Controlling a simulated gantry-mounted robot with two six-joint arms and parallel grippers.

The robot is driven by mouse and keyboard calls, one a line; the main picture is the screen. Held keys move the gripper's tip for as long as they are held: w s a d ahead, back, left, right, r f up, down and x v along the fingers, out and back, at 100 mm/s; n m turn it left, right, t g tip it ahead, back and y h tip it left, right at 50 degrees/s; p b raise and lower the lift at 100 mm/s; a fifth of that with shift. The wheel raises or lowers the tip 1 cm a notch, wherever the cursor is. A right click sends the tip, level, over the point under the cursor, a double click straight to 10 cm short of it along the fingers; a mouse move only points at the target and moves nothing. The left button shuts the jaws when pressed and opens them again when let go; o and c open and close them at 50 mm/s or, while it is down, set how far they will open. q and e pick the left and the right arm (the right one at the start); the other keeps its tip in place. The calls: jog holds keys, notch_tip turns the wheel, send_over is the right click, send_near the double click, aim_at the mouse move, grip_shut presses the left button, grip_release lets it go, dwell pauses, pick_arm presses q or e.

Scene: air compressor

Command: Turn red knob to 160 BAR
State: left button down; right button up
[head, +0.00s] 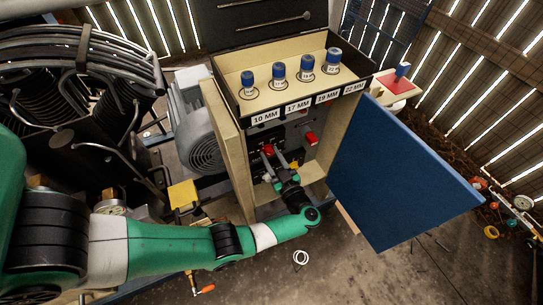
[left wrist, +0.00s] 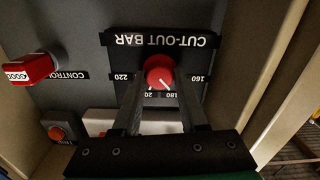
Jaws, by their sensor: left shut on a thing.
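The red knob (left wrist: 160,72) sits on a dark plate (left wrist: 190,45) marked "CUT-OUT BAR", which shows upside down in the left wrist view. Numbers 220, 180 and 160 can be read around it; another is partly hidden by a finger. A white mark on the knob's face seems to point down and right, near 180. My left gripper (left wrist: 157,84) is shut on the knob, one finger on each side. In the head view the red knob (head: 267,150) is inside the open cabinet, with my left gripper (head: 274,160) reaching it from the front. My right gripper is not in view.
A red switch (left wrist: 30,70) labelled "CONTROL" and an orange-red button (left wrist: 57,132) are left of the plate. The cabinet's blue door (head: 395,170) stands open at right. An open socket box (head: 290,90) sits on top. A pale side wall (head: 228,150) borders the opening.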

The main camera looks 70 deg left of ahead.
pick_arm(q)
jog(key=n, duration=0.3)
jog(key=shift+n+b, duration=0.7)
jog(key=shift+n, duration=1.2)
jog(key=shift+c, duration=2.2)
grip_release()
jog(key=d, duration=1.1)
jog(key=shift+w+d, duration=0.25)
jog(key=shift+d, duration=0.05)
